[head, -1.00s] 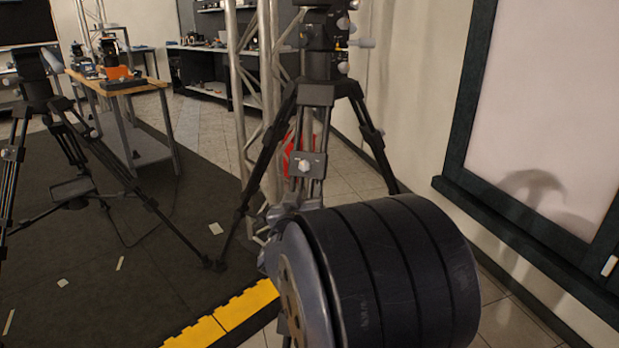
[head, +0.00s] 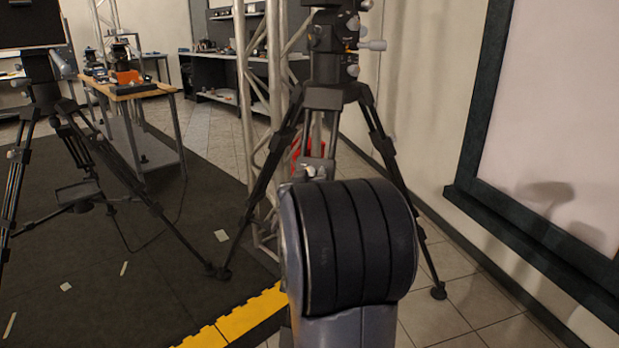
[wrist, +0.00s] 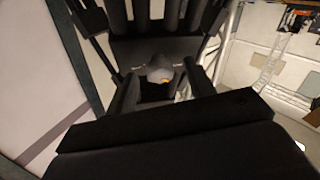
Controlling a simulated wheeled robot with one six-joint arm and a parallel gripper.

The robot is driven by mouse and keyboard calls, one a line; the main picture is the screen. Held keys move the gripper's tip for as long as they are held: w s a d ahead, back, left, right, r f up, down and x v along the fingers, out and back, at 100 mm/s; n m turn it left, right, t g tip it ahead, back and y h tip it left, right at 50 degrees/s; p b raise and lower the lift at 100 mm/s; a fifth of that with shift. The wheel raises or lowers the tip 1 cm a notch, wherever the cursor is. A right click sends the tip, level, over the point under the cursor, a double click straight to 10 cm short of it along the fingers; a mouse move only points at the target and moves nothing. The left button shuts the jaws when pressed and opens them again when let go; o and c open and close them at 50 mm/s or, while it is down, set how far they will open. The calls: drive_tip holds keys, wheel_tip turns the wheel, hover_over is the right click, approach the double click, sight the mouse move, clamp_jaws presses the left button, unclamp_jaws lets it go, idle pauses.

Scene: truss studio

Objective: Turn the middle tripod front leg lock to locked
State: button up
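The middle tripod (head: 325,96) stands upright in the head view, black, with its front leg running down behind my arm. Its grey front leg lock knob (head: 310,170) shows just above my arm, and the lower part of that leg is hidden. In the wrist view the grey rounded knob (wrist: 159,67) sits on a dark lock block, with a small orange mark below it. My gripper (wrist: 163,88) is open, its two dark fingers left and right of the knob, with visible gaps. The small markings beside the knob are unreadable. My gripper is hidden in the head view.
Another tripod (head: 45,100) stands at the left on the dark mat. A metal truss (head: 250,100) rises close behind the middle tripod. A wooden-topped table (head: 135,92) stands further back. A dark-framed panel (head: 475,120) is on the right wall. Yellow edging (head: 240,318) borders the mat.

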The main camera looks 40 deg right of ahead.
drive_tip(key=c, duration=0.9)
drive_tip(key=shift+c, duration=0.2)
drive_tip(key=shift+m+p, duration=0.45)
drive_tip(key=shift+m, duration=0.15)
drive_tip(key=m+g+h+p, duration=0.1)
drive_tip(key=m+g+p, duration=0.2)
drive_tip(key=m, duration=0.3)
drive_tip(key=m+g+h+p, duration=0.1)
drive_tip(key=m+g+p, duration=0.2)
drive_tip(key=m, duration=0.3)
drive_tip(key=w+m+g+p, duration=0.1)
drive_tip(key=m+g+p, duration=0.2)
drive_tip(key=m+p, duration=0.2)
drive_tip(key=shift+w+a+r+m+h, duration=0.1)
drive_tip(key=shift+a+r+m+h, duration=0.2)
drive_tip(key=shift+r+m+h, duration=0.15)
drive_tip(key=shift+f+m+g+y+p, duration=0.1)
drive_tip(key=shift+m+g+y+p, duration=0.65)
drive_tip(key=shift+m+p, duration=0.85)
drive_tip(key=shift+m, duration=0.35)
